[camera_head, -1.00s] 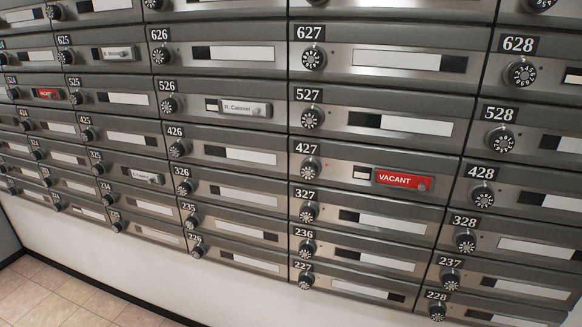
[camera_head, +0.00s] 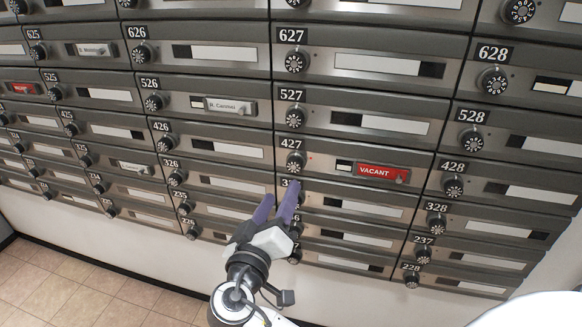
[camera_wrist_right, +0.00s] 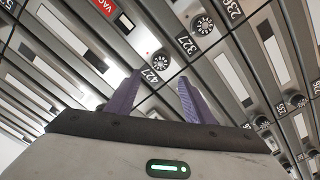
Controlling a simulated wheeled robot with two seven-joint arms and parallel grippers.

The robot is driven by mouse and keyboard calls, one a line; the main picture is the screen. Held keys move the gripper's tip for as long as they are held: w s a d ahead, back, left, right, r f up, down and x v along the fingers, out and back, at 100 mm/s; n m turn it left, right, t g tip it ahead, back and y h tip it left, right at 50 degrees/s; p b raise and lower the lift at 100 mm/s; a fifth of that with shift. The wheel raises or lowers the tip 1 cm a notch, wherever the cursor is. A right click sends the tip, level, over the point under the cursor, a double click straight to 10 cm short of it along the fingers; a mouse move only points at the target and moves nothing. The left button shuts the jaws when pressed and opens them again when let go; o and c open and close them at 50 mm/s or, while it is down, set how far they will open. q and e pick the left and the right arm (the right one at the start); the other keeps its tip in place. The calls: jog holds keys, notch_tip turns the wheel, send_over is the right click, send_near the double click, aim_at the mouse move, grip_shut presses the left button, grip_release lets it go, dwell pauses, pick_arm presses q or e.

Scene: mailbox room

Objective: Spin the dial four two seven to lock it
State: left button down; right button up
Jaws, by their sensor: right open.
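The dial of box 427 (camera_head: 295,162) is a round black knob with light markings, left of a red VACANT tag (camera_head: 381,173). It also shows in the right wrist view (camera_wrist_right: 160,57), beyond the fingertips, with a red VACANT tag (camera_wrist_right: 105,7) at the top. My right gripper (camera_head: 278,195) has two purple fingers, open and empty. It is just below and left of the 427 dial in the head view, apart from it, and partly covers the 327 label and dial. In the wrist view the open fingers (camera_wrist_right: 160,79) flank the 427 label. My left gripper is not in view.
Neighbouring dials are close: 527 (camera_head: 295,116) above, 428 (camera_head: 453,187) to the right and 426 (camera_head: 165,144) to the left. The grey mailbox fronts fill the wall. A tiled floor (camera_head: 90,295) lies open at the lower left.

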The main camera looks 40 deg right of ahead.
aim_at(293, 168)
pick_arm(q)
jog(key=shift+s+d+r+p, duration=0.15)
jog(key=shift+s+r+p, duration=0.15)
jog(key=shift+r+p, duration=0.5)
pick_arm(e)
jog(key=x, duration=0.9)
jog(key=shift+w+d+f, duration=0.1)
jog(key=shift+w+d, duration=0.1)
